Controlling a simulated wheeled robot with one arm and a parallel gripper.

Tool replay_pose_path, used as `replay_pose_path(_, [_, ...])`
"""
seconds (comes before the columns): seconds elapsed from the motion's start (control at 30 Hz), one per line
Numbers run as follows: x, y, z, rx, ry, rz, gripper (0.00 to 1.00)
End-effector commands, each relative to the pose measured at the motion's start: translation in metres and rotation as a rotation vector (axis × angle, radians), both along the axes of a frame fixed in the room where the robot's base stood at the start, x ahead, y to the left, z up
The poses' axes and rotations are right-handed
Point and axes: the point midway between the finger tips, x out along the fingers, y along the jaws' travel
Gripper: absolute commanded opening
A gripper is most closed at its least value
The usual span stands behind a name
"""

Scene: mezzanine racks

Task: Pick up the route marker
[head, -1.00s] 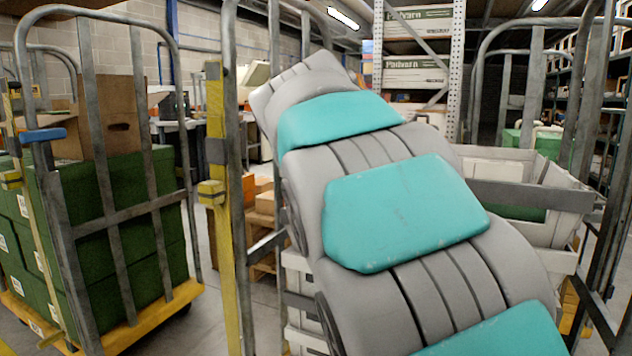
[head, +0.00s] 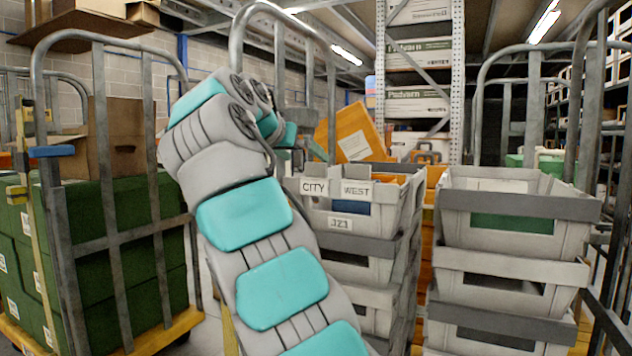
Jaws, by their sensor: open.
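I cannot pick out the route marker with certainty. White cards reading CITY (head: 314,187) and WEST (head: 356,189) are on the front of the top grey tote (head: 392,215) in the middle stack, with a smaller label (head: 340,223) below them. My arm rises in front and bends over at the top left. My gripper (head: 291,160) is small and dark at the far end of the arm, near the tote's left rear rim. It is partly hidden behind my arm. It is open, and I see nothing held in it.
An orange parcel (head: 352,135) with a white label leans behind the tote. A second tote stack (head: 515,225) stands to the right. A cart with green crates (head: 120,230) is on the left.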

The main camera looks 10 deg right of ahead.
Motion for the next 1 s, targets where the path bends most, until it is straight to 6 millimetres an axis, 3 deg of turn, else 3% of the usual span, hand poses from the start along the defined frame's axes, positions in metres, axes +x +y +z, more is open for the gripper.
replay_pose_path(0.6, [0.049, -0.038, -0.031, 0.000, 0.005, -0.001, 1.00])
replay_pose_path(0.87, [0.051, -0.041, -0.032, 0.000, 0.003, -0.001, 1.00])
replay_pose_path(1.0, [0.051, -0.041, -0.032, 0.000, 0.003, -0.001, 0.85])
